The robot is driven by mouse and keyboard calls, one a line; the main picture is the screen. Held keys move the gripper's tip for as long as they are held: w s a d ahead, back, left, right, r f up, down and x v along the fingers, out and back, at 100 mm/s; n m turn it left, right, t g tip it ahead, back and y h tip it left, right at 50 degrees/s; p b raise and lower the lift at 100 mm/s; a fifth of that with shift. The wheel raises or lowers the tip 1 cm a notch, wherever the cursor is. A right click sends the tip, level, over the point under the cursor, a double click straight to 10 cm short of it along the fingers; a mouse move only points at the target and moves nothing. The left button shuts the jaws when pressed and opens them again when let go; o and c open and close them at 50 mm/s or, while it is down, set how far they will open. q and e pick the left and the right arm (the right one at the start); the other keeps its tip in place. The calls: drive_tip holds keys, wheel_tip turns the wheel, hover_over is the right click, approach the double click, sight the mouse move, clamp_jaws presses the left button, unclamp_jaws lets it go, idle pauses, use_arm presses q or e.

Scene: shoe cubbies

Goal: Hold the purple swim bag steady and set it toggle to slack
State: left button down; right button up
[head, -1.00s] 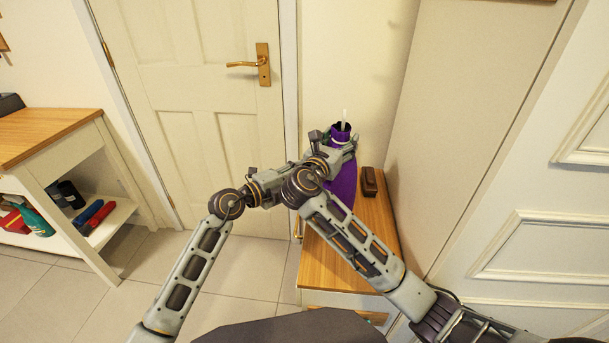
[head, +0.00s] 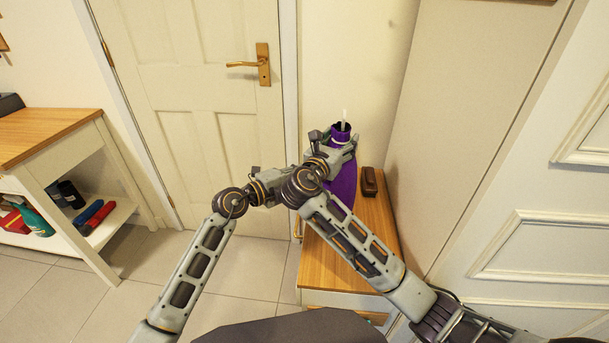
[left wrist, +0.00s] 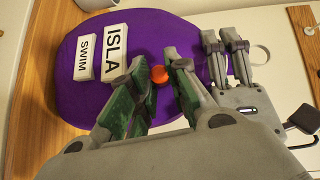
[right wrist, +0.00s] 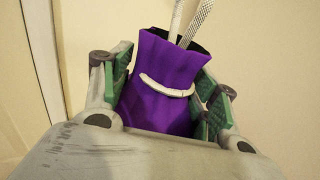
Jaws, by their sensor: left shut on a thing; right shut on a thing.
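The purple swim bag (head: 343,185) stands upright on the wooden bench top. The left wrist view shows the purple bag (left wrist: 120,25) with white labels reading ISLA (left wrist: 113,50) and SWIM (left wrist: 87,60). My right gripper (right wrist: 163,88) is shut on the bag's neck, with a finger on each side; a white cord band (right wrist: 165,87) circles the neck there. White cord ends (right wrist: 188,22) rise from the dark mouth. My left gripper (left wrist: 157,78) has its fingers on both sides of the orange toggle (left wrist: 159,75) at the bag's front, shut on it.
A small brown object (head: 369,181) sits right of the bag on the bench (head: 322,268). A tall panel rises on the right and a door (head: 205,120) stands on the left. A shelf unit (head: 75,130) with bottles and shoes-level items is at far left.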

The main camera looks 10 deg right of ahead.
use_arm(q)
drive_tip(key=shift+f, duration=0.1)
drive_tip(key=f, duration=0.2)
drive_tip(key=a+f, duration=0.1)
drive_tip(key=f, duration=0.2)
drive_tip(key=shift+w+a+f, duration=0.1)
drive_tip(key=shift+w+f, duration=0.05)
drive_tip(key=shift+f, duration=0.1)
drive_tip(key=c, duration=1.3)
unclamp_jaws()
drive_tip(key=shift+c, duration=0.2)
use_arm(e)
drive_tip(key=shift+c, duration=0.2)
use_arm(q)
drive_tip(key=shift+r, duration=0.1)
drive_tip(key=shift+a, duration=0.15)
drive_tip(key=v, duration=1.1)
drive_tip(key=shift+s+a, duration=0.2)
drive_tip(key=shift+a, duration=0.1)
